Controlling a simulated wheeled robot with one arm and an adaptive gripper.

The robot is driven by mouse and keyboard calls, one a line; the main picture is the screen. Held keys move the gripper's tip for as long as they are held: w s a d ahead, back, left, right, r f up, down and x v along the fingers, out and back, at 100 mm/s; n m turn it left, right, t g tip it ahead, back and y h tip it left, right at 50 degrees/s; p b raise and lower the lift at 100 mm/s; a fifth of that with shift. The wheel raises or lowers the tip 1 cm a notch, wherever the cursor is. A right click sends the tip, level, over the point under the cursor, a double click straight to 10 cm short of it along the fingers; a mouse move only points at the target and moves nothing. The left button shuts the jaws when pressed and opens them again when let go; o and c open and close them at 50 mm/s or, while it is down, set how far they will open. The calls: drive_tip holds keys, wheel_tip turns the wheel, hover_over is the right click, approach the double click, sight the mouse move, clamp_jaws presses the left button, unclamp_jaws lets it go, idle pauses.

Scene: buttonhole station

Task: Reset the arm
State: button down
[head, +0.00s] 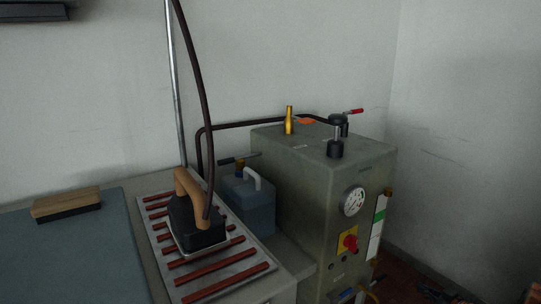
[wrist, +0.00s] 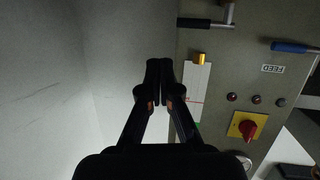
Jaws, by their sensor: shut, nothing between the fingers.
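My gripper (wrist: 160,84) shows in the wrist view with its two black fingers together and nothing between them. It points along the front of a grey-green boiler cabinet (wrist: 226,75), which appears turned in that view. Whether it touches the cabinet I cannot tell. My gripper and arm do not show clearly in the head view. There the cabinet (head: 300,190) stands at the right, with a round gauge (head: 354,201) and a red knob on a yellow plate (head: 348,243). The same red knob (wrist: 248,128) shows in the wrist view.
An iron with a wooden handle (head: 190,207) rests on a red-slatted rack (head: 222,281). A blue-grey container (head: 250,204) stands between rack and cabinet. A brass valve (head: 289,122) and a red-handled lever (head: 353,111) rise from the cabinet top. A blue-handled lever (wrist: 291,47) juts from its front.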

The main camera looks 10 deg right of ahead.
drive_tip(key=w+r+m+g+h, duration=0.25)
drive_tip(key=w+r+h, duration=0.3)
drive_tip(key=r, duration=0.35)
drive_tip(key=s+a+r+m+g+h, duration=0.1)
drive_tip(key=s+a+r+g+h, duration=0.3)
drive_tip(key=a+r, duration=0.35)
drive_tip(key=s+a+r+g+y, duration=0.3)
drive_tip(key=s+a+g, duration=0.2)
drive_tip(key=s+a, duration=1.4)
drive_tip(key=s+a+r+g+y, duration=0.3)
drive_tip(key=s+a+g, duration=0.3)
drive_tip(key=s+a, duration=1.25)
drive_tip(key=s+d+r+p, duration=0.1)
drive_tip(key=s+r+p, duration=0.1)
drive_tip(key=r+p, duration=1)
drive_tip(key=s+d+r+t+p, duration=0.1)
drive_tip(key=s+d+r+p, duration=0.1)
drive_tip(key=r+p, duration=1.1)
wheel_tip(320, 180, up, 2)
drive_tip(key=shift+s+d+r, duration=0.15)
drive_tip(key=shift+s+d, duration=0.05)
drive_tip(key=shift+s, duration=0.15)
drive_tip(key=shift+t, duration=0.25)
